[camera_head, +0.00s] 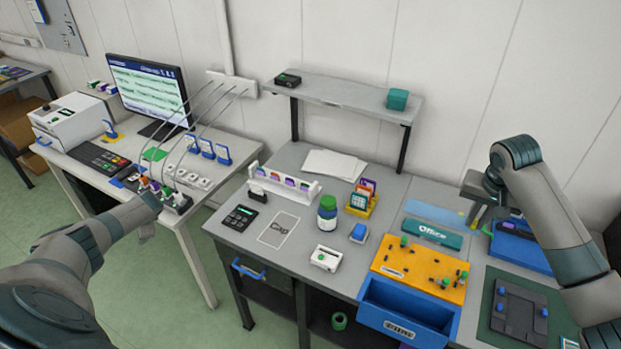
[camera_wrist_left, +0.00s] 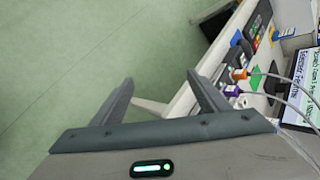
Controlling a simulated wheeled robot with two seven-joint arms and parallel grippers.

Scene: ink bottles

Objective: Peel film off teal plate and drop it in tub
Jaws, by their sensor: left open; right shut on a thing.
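The teal plate (camera_head: 432,233) with white "Office" lettering lies on the right part of the workbench. A flat pale blue strip (camera_head: 432,211) lies just behind it; I cannot tell whether this is the film. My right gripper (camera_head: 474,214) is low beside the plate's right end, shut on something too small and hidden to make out. An open blue tub (camera_head: 408,304) with a white label is at the bench's front edge. My left gripper (camera_wrist_left: 160,100) is open and empty; in the head view it is by the left table's edge.
A yellow-orange board (camera_head: 420,268) with green-topped pegs lies between plate and tub. A blue tray (camera_head: 522,248) and a dark green mat (camera_head: 488,310) are at the right. A green-capped bottle (camera_head: 327,214) stands left of the plate. A raised shelf (camera_head: 345,95) is behind.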

